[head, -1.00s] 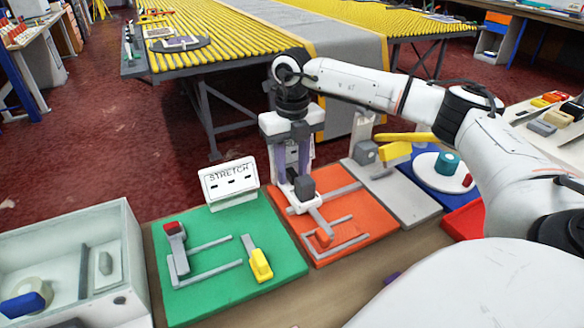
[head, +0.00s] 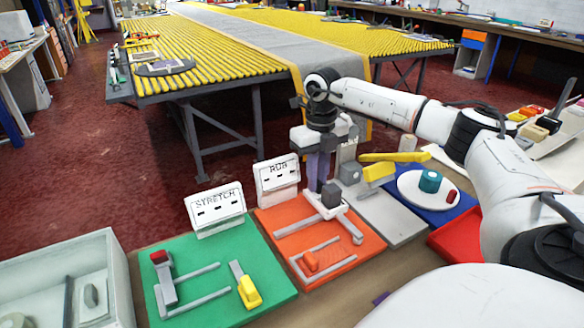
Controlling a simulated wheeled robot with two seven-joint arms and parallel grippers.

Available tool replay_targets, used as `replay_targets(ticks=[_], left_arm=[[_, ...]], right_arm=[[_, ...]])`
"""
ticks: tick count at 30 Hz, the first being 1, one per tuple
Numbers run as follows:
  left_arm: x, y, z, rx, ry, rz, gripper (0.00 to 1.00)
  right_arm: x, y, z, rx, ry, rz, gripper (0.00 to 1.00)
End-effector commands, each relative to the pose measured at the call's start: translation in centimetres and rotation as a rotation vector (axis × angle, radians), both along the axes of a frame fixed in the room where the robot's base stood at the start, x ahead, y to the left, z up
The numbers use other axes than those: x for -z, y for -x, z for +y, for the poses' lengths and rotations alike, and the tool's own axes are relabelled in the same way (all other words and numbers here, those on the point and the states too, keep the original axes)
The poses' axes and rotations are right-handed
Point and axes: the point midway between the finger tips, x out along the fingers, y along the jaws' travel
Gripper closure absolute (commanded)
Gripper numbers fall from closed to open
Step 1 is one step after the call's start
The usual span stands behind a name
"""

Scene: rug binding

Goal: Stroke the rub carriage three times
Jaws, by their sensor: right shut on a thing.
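The rub carriage (head: 331,195) is a dark grey block on a pale base with a pale arm reaching toward the front right. It sits toward the right end of the rail on the orange board (head: 285,251). My right gripper (head: 321,182) points down and is shut on the carriage's block; its fingers partly hide the grip. A white RUB sign (head: 278,180) stands behind the orange board. My left gripper is not in view.
Left of the orange board is a green board (head: 208,268) with a STRETCH sign (head: 216,209), a red-topped lever and a yellow handle. A grey board (head: 400,226) with a grey block and yellow lever stands at right. A pale bin (head: 112,285) is at far left.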

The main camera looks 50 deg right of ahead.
Motion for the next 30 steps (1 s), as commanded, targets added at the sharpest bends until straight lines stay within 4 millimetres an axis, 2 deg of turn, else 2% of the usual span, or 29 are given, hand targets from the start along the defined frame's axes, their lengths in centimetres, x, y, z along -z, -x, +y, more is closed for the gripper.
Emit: replay_targets(ticks=[1, 4, 15, 16, 18, 26, 30], left_arm=[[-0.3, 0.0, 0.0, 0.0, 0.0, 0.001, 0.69], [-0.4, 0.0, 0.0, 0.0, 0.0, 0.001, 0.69], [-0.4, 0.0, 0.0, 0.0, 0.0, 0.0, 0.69], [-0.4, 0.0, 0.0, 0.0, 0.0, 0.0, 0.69], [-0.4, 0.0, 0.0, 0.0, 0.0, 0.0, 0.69], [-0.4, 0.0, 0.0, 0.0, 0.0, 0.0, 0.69], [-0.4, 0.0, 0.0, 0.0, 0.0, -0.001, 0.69]], right_arm=[[-0.1, 0.3, -1.1, 0.006, 0.001, 0.0, 1.0], [-0.1, 0.7, -2.2, 0.004, 0.0, -0.001, 1.0], [-0.1, 0.9, -2.9, 0.001, 0.005, -0.003, 1.0], [-0.1, 0.9, -2.9, 0.002, 0.005, -0.003, 0.81], [-0.1, 0.9, -2.9, 0.002, 0.005, -0.003, 0.69], [-0.1, 0.8, -2.7, 0.0, 0.002, -0.002, 0.67], [-0.7, 0.8, -2.6, 0.0, 0.001, -0.005, 0.67]])
